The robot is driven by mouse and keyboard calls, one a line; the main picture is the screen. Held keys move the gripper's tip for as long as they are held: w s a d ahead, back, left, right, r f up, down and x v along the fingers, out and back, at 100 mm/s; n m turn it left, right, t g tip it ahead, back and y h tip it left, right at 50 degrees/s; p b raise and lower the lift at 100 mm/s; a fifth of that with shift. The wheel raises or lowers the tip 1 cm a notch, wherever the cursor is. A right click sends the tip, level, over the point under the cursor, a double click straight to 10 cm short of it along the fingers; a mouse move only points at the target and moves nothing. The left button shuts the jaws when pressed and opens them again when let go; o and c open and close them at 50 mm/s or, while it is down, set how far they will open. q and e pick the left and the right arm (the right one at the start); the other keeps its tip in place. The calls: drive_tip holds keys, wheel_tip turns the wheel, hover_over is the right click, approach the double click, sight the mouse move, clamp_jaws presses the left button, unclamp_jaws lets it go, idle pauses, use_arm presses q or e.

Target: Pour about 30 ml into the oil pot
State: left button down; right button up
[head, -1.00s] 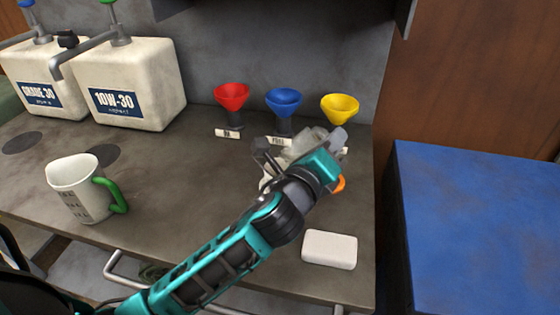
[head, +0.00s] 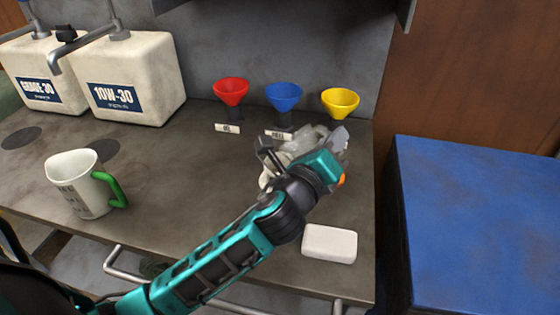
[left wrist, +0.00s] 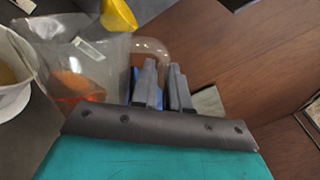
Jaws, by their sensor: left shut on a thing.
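My left gripper (head: 338,145) is at the right of the bench, in front of the blue and yellow funnels. It is shut on a clear, pale vessel (head: 292,148), mostly hidden behind the gripper in the head view. In the left wrist view the clear vessel (left wrist: 108,62) is beside the closed fingers (left wrist: 162,85), with orange showing low in it or through it. A white vessel with something yellowish inside (left wrist: 12,78) is at the left edge there. I cannot tell which thing is the oil pot. My right gripper is not in view.
Red (head: 231,90), blue (head: 284,97) and yellow (head: 340,102) funnels stand along the back. A white measuring jug with a green handle (head: 80,185) and two white oil cans (head: 125,75) are left. A white block (head: 330,244) lies in front. A blue cabinet (head: 475,220) is right.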

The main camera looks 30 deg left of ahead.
use_arm(q)
drive_tip(key=shift+d+f+m, duration=0.2)
drive_tip(key=shift+f+m, duration=0.2)
drive_tip(key=shift+d+r+m+p, duration=0.1)
drive_tip(key=shift+d+m+p, duration=0.05)
drive_tip(key=shift+m+p, duration=0.2)
drive_tip(key=shift+d, duration=0.1)
drive_tip(key=shift+d+m, duration=0.1)
drive_tip(key=shift+m, duration=0.15)
drive_tip(key=shift+d+p, duration=0.1)
drive_tip(key=shift+p, duration=0.3)
drive_tip(key=shift+s+d+f+m+h, duration=0.1)
drive_tip(key=shift+d+f+m, duration=0.9)
drive_tip(key=shift+m, duration=0.4)
drive_tip(key=shift+d+f+m+h, duration=0.1)
drive_tip(key=shift+d+f+m, duration=0.95)
drive_tip(key=shift+m, duration=0.35)
drive_tip(key=shift+s+d+f+m+h, duration=0.1)
drive_tip(key=shift+d+f+m, duration=0.9)
drive_tip(key=shift+m, duration=0.4)
